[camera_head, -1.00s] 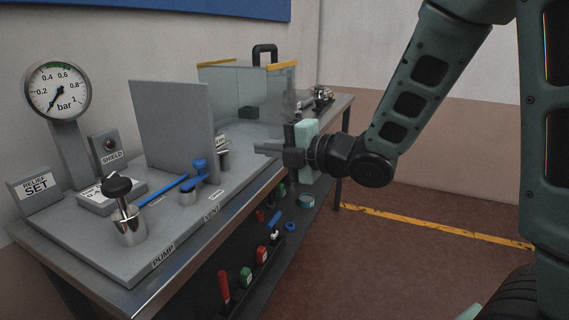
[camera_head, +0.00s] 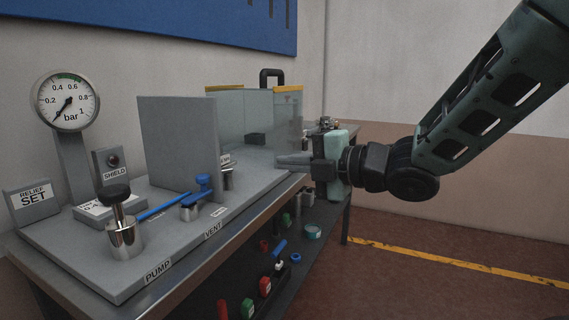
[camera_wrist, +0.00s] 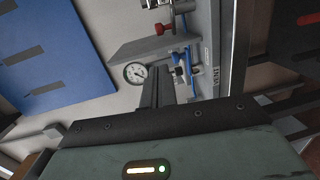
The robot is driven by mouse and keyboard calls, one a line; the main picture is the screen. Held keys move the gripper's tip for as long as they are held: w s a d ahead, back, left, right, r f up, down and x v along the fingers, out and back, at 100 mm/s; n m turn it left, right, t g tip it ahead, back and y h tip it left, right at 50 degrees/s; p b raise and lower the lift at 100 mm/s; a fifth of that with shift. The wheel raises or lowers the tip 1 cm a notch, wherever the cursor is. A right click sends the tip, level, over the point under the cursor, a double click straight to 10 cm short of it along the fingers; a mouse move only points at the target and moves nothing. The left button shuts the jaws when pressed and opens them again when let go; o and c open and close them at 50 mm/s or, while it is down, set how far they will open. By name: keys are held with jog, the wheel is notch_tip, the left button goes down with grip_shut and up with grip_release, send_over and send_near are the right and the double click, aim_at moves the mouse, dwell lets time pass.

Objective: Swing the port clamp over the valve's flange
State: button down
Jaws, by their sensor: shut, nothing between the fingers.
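My gripper (camera_head: 280,159) is shut and empty, its fingers pointing left over the right edge of the bench, in front of the clear box. In the wrist view the closed fingers (camera_wrist: 157,73) point toward the bench fittings. A short metal fitting (camera_head: 228,179) stands on the grey base plate, partly hidden behind the upright grey panel; I cannot tell whether it is the clamp or the flange. A blue-handled valve (camera_head: 203,185) stands nearer, left of my gripper and apart from it. A red part (camera_wrist: 162,28) shows in the wrist view beyond a grey panel.
An upright grey panel (camera_head: 177,145) rises from the base plate. A clear box (camera_head: 242,113) with a black handle stands behind. A pressure gauge (camera_head: 66,100) and pump (camera_head: 123,230) are at left. Tools lie on the lower shelf (camera_head: 235,283). Floor to the right is free.

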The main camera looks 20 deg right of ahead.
jog(key=w+m+p, duration=0.1)
jog(key=m+p, duration=0.3)
jog(key=m, duration=0.1)
jog(key=w+m+p, duration=0.1)
jog(key=m+p, duration=0.2)
jog(key=m, duration=0.3)
jog(key=w+m+p, duration=0.1)
jog(key=m+p, duration=0.3)
jog(key=m, duration=0.2)
jog(key=shift+w+a+f+p, duration=0.2)
jog(key=shift+w+p, duration=0.1)
jog(key=shift+w, duration=0.05)
jog(key=p+x, duration=0.1)
jog(key=x, duration=1.3)
jog(key=shift+s+a+p, duration=0.15)
jog(key=shift+a+p, duration=0.05)
jog(key=shift+p, duration=0.2)
